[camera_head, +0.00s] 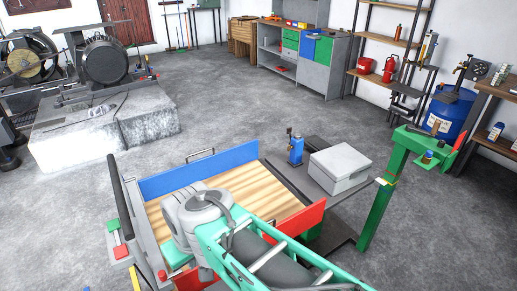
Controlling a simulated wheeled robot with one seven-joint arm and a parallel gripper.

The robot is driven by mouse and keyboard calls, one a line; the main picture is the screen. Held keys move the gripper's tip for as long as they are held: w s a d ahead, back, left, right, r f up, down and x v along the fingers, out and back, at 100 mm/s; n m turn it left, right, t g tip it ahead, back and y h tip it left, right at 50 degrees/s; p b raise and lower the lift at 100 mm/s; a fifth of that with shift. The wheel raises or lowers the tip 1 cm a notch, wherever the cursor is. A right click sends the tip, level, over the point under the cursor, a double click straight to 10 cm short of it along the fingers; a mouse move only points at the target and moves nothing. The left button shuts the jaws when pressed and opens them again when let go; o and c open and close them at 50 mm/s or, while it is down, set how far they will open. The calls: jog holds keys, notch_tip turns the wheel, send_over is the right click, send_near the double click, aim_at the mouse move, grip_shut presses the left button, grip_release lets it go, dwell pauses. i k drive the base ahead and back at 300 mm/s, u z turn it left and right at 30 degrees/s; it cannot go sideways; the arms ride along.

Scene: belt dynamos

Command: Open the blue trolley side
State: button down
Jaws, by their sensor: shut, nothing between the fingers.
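The trolley has a slatted wooden deck (165,222), and its blue side (200,171) stands upright along the far edge. A thin metal handle (200,153) shows just beyond the blue side's top edge. A red side (302,218) stands along the right of the deck. My arm, with a grey-white joint, reaches over the near part of the deck and hides some of it. The blue side looks clear of my arm. My gripper does not show in this view.
A black push bar (120,188) rises at the trolley's left. To the right are a blue bottle jack (295,148), a grey box (340,166) and a green stand (378,210). A concrete block (75,135) with machines stands far left. The floor beyond the trolley is clear.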

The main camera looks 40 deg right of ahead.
aim_at(157, 185)
jog(key=z, duration=0.7)
jog(key=k, duration=1.25)
jog(key=z, duration=0.75)
jog(key=i, duration=1.65)
jog(key=u, duration=1.2)
jog(key=i, duration=0.4)
jog(key=u, duration=0.35)
